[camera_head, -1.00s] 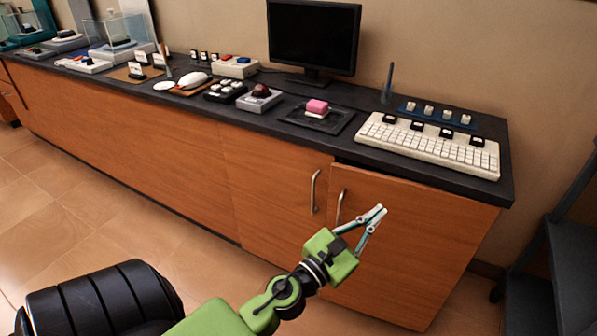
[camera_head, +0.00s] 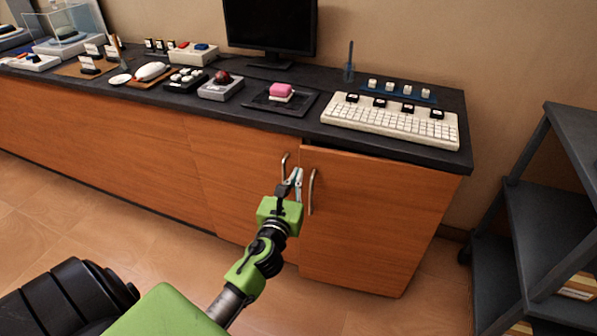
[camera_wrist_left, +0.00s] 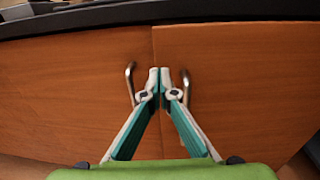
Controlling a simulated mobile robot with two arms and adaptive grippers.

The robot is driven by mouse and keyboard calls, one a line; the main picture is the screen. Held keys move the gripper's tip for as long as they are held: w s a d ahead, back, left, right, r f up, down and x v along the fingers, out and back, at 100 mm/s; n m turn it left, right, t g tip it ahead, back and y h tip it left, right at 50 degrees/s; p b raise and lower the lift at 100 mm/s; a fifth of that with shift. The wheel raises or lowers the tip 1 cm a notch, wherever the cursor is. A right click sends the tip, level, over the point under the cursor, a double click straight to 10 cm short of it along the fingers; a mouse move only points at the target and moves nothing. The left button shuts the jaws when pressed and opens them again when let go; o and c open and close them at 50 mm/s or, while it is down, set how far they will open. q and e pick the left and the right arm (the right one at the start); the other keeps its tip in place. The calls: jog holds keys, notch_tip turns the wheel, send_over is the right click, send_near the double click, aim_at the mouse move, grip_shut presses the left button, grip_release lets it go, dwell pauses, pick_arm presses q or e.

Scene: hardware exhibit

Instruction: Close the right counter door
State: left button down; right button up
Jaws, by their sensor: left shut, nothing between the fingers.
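The right counter door (camera_head: 375,220) is a wooden panel under the right end of the counter. A dark gap shows along its top edge, and it stands slightly proud of the counter front. Its metal handle (camera_head: 311,192) is near its left edge. The left door's handle (camera_head: 284,166) is just across the seam. My left gripper (camera_head: 295,178) is shut and empty, between the two handles. In the left wrist view its fingertips (camera_wrist_left: 160,80) are near the seam, left of the right door (camera_wrist_left: 245,85); contact cannot be told. My right gripper is not in view.
A dark shelf unit (camera_head: 545,215) stands at the right. The tiled floor before the doors is largely clear.

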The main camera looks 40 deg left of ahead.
aim_at(301, 165)
pick_arm(q)
jog(key=shift+x, duration=0.9)
jog(key=shift+w+a, duration=0.1)
jog(key=shift+w, duration=0.1)
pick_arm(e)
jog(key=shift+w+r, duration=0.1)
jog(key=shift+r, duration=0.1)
pick_arm(q)
jog(key=shift+w+a, duration=0.1)
jog(key=shift+w, duration=0.2)
jog(key=shift+w+a+m+h+p, duration=0.2)
jog(key=shift+w+h, duration=0.1)
jog(key=shift+w, duration=0.25)
jog(key=shift+w+a+m+h+p, duration=0.1)
jog(key=shift+w+a+m+h, duration=0.15)
jog(key=shift+w, duration=0.3)
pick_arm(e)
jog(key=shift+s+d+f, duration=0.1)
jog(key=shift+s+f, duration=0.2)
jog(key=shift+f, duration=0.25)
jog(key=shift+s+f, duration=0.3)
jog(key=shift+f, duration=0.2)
pick_arm(q)
jog(key=shift+s, duration=0.1)
